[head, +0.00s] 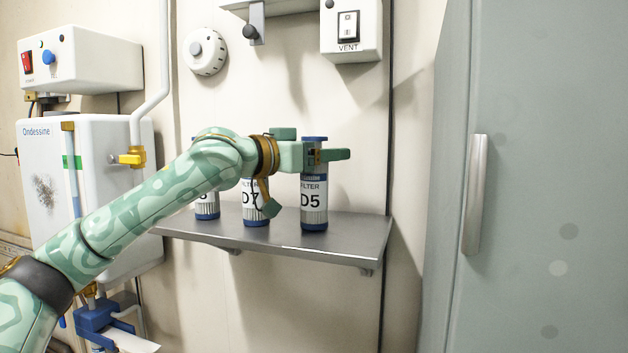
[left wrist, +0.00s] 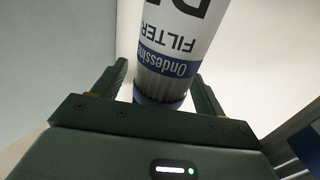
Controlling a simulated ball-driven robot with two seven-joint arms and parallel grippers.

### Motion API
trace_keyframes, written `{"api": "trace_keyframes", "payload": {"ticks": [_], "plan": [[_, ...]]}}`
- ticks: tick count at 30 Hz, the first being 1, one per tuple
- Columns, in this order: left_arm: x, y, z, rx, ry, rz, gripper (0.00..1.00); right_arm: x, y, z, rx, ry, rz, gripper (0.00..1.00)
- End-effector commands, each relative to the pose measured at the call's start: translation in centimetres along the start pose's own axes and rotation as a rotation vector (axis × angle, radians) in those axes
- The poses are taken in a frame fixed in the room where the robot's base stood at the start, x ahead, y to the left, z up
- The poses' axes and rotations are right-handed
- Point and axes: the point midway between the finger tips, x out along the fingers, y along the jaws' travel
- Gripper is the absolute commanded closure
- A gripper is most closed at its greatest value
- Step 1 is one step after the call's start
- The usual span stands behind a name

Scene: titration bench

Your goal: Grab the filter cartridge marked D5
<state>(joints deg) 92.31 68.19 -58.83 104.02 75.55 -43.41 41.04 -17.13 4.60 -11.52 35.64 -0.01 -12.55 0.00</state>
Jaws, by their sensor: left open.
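The filter cartridge marked D5 (head: 314,201) stands upright on a metal shelf (head: 345,236), white with blue ends. My left gripper (head: 328,155) is at its upper part in the head view, open, with the cartridge's blue top showing just above the fingers. In the left wrist view the cartridge (left wrist: 178,55) appears upside down, with its blue cap between the two open fingers of the gripper (left wrist: 165,92). Whether either finger touches it I cannot tell. My right gripper is not in view.
The D7 cartridge (head: 255,212) stands just left of D5, partly hidden by my wrist. Another cartridge (head: 207,207) stands further left, its label partly covered. A grey-green cabinet (head: 540,180) with a handle (head: 475,195) stands at the right. The shelf's right end is clear.

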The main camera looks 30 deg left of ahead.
Motion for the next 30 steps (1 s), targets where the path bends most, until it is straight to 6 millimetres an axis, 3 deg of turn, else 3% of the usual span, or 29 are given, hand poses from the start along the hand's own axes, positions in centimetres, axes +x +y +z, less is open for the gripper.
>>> {"api": "trace_keyframes", "payload": {"ticks": [8,15,16,25,30], "plan": [[0.5,0.0,0.1,-0.001,0.001,0.000,0.28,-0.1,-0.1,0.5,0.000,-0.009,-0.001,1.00],[0.5,0.0,0.1,-0.001,0.000,0.000,0.95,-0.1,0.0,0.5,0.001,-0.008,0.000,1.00],[0.5,0.0,0.0,0.000,0.002,0.000,0.98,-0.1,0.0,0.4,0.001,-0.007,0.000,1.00],[0.5,0.0,-0.3,0.000,0.001,0.000,0.98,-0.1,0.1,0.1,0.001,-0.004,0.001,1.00],[0.5,0.1,-2.2,-0.001,0.004,0.002,0.98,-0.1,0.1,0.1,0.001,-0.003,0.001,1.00]]}}
